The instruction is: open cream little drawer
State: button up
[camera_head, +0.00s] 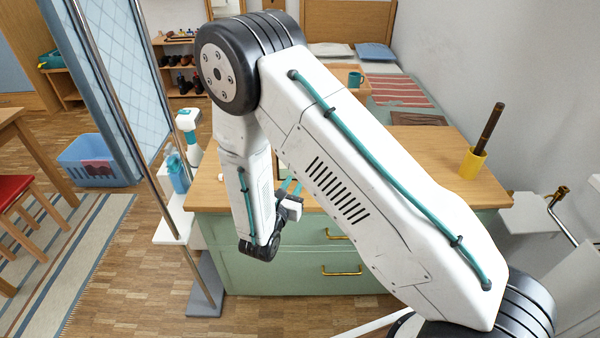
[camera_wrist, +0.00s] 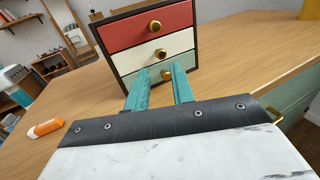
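A small dark-framed chest stands on the wooden top, seen in the wrist view. It has a red top drawer (camera_wrist: 148,28), a cream middle drawer (camera_wrist: 130,58) and a green bottom drawer (camera_wrist: 207,65), each with a round brass knob. All three look shut. The cream drawer's knob (camera_wrist: 160,53) shows just above and beyond my fingertips. My gripper (camera_wrist: 160,69) has its two teal fingers apart, with nothing held between them. The green drawer's knob shows through the gap. In the head view my gripper (camera_head: 291,186) is over the desk, and my arm hides most of the chest.
The green desk (camera_head: 270,270) has a wooden top and larger drawers with brass handles. A yellow cup (camera_head: 472,163) holding a dark stick stands at its right. An orange-and-white bottle (camera_wrist: 45,128) lies on the top, left of my gripper.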

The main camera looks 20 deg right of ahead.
jog(key=x, duration=0.6)
grip_shut()
jog(key=s, duration=0.2)
jog(key=s+a, duration=0.1)
jog(key=s, duration=0.2)
jog(key=shift+s+a, duration=0.35)
jog(key=shift+a, duration=0.05)
grip_release()
jog(key=v, duration=0.7)
jog(key=shift+s+a, duration=0.2)
jog(key=shift+s, duration=0.1)
